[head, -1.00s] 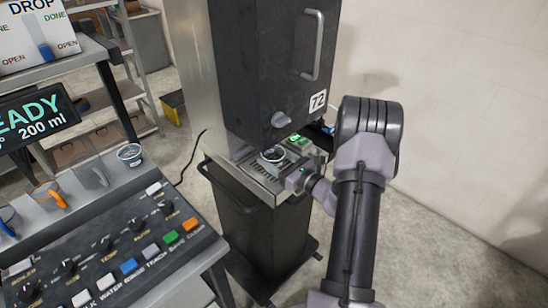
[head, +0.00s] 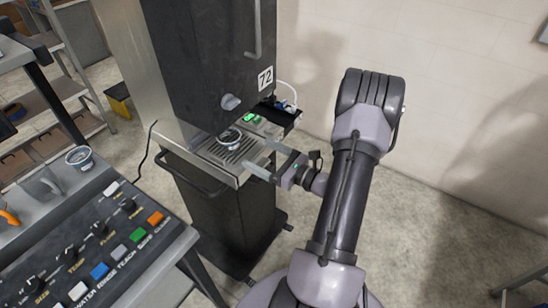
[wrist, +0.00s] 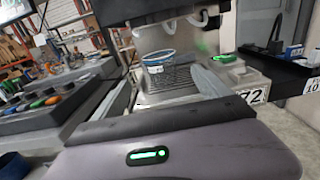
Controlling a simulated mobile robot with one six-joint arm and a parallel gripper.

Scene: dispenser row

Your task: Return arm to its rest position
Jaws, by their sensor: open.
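My gripper (head: 264,160) is at the end of my arm, beside the drip tray of the dark dispenser marked 72. Its two fingers are apart with nothing between them. A small cup (head: 231,138) with a blue rim stands upright on the dispenser's grated tray (head: 213,151), apart from the fingers. The cup also shows in the wrist view (wrist: 157,63), beyond my gripper. The dispenser (head: 205,60) stands upright with a grey knob on its front and a lit green light beside the tray.
A control panel (head: 97,240) with coloured buttons lies at the lower left. A black side tray (head: 278,115) holds small items right of the dispenser. The pale wall (head: 440,90) is at the right, with open floor before it.

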